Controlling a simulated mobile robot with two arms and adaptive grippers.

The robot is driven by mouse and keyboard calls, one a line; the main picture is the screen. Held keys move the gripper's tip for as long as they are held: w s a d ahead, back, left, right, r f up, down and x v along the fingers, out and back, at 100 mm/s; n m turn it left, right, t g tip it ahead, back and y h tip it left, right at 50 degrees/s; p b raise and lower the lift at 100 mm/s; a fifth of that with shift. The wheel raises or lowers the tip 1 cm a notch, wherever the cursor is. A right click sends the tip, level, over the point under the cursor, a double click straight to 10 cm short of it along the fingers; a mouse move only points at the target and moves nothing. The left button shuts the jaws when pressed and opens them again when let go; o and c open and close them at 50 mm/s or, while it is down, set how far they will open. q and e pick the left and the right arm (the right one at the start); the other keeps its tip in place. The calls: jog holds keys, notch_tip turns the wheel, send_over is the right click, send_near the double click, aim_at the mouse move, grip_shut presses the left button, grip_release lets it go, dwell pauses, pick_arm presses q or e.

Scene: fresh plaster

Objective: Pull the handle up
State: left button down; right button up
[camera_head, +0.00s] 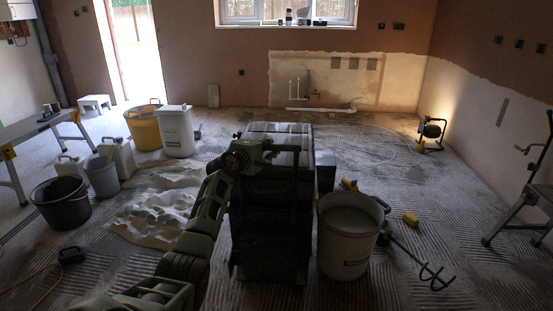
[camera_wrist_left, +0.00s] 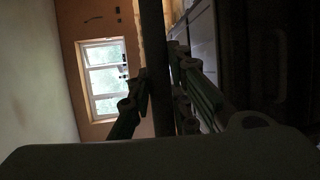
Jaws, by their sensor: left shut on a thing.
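A dark stacked toolbox (camera_head: 270,215) stands upright on the floor in the middle of the head view. My left gripper (camera_head: 266,150) is at its upper part, near the top. In the left wrist view, the gripper's fingers (camera_wrist_left: 162,105) are on either side of a dark straight bar, which looks like the handle (camera_wrist_left: 155,55), and are shut on it. My arm and wrist cover part of the toolbox's left side, and the exact contact is too dark to see. My right gripper is not in view.
A white bucket (camera_head: 348,243) stands close on the right, with a mixer paddle (camera_head: 415,258) beside it. Crumpled sheeting (camera_head: 155,210) lies on the left near a black bucket (camera_head: 62,203). A stepladder (camera_head: 530,185) stands at far right. Floor behind the bucket is mostly open.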

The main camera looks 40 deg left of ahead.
pick_arm(q)
jog(key=shift+r, duration=0.25)
jog(key=c, duration=1.9)
grip_release()
jog(key=shift+s, duration=0.2)
jog(key=v, duration=1.1)
jog(key=shift+s, duration=0.3)
jog(key=shift+r, duration=0.1)
